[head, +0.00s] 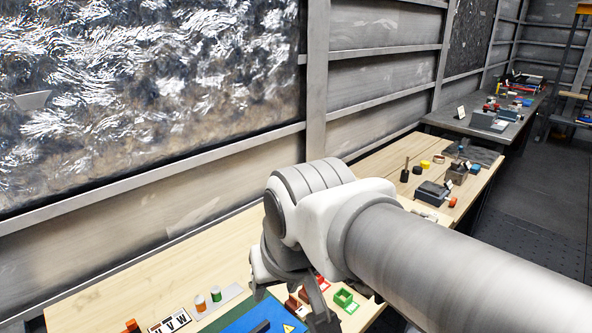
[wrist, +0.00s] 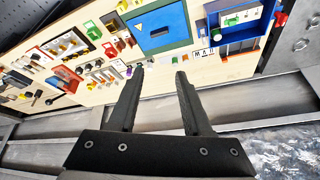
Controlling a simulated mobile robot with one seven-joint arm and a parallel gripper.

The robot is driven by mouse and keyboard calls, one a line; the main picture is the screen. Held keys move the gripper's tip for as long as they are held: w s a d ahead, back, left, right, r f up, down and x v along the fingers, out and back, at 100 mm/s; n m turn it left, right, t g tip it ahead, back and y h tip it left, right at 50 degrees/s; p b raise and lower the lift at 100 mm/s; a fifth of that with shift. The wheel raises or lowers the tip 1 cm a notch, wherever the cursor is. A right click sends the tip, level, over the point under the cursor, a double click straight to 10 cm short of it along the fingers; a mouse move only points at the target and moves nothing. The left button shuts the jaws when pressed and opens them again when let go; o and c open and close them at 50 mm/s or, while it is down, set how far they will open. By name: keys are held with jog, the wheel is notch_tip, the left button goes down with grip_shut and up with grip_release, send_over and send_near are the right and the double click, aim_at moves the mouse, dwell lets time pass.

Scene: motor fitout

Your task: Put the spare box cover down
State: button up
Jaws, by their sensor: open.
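My gripper (wrist: 160,78) is open in the wrist view, with nothing between its two dark fingers. The fingers point toward the wooden bench top from above its edge and look apart from the things on it. A blue panel (wrist: 162,28) with a small warning triangle and a dark slot lies on a green mat beyond the fingertips. This blue panel also shows in the head view (head: 252,318), partly cut off by the lower edge. I cannot tell which thing is the spare box cover. My arm hides most of the gripper in the head view.
The wooden bench (head: 135,282) runs along a ribbed metal wall and carries many small parts. A blue tray (wrist: 244,32) stands right of the panel in the wrist view. A green open box (head: 343,298) sits beside my arm. A grey bench (head: 455,122) stands farther back.

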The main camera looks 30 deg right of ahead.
jog(key=shift+s+r+n, duration=0.2)
jog(key=shift+s+n, duration=0.5)
jog(key=shift+s, duration=0.15)
